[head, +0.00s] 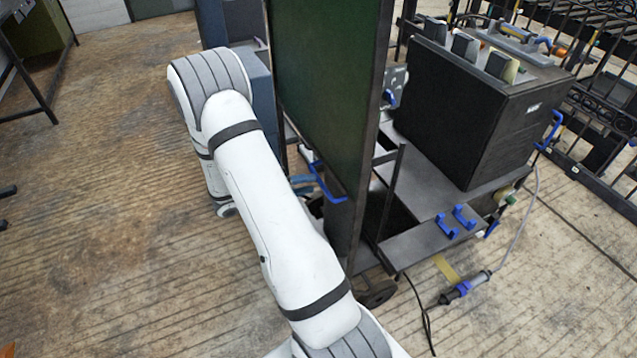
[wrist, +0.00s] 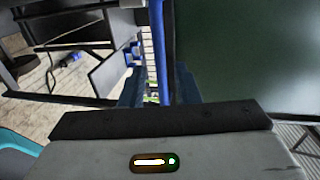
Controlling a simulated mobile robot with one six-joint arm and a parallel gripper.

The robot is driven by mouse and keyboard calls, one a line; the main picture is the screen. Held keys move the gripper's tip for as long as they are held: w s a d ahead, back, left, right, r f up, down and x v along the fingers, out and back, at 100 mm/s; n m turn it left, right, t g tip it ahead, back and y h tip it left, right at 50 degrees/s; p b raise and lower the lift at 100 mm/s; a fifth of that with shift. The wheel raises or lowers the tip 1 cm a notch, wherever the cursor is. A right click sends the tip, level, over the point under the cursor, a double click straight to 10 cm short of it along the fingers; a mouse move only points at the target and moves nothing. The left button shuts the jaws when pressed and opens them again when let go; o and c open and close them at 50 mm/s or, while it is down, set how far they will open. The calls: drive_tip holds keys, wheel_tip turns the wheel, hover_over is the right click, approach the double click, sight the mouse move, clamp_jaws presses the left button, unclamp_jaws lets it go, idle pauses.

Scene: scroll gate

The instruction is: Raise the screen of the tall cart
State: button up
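The tall cart's screen (head: 325,90) is a dark green upright panel in a dark frame. It fills the right of the wrist view (wrist: 250,50). A blue handle (head: 326,182) is on its lower part. In the wrist view the blue handle (wrist: 158,45) runs upright between the two dark fingers of my gripper (wrist: 158,88). The fingers look apart, with a gap on the left of the handle; contact on the right cannot be told. In the head view my arm hides most of the gripper.
A black box (head: 480,115) with switches stands on a low cart right of the screen. Blue handles (head: 455,220) and a cable plug (head: 465,288) are near its front. Black racks (head: 600,130) stand at the right. The wooden floor (head: 100,200) at left is clear.

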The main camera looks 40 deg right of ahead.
sight(320, 180)
drive_tip(key=shift+x, duration=2.35)
drive_tip(key=shift+c, duration=0.2)
clamp_jaws()
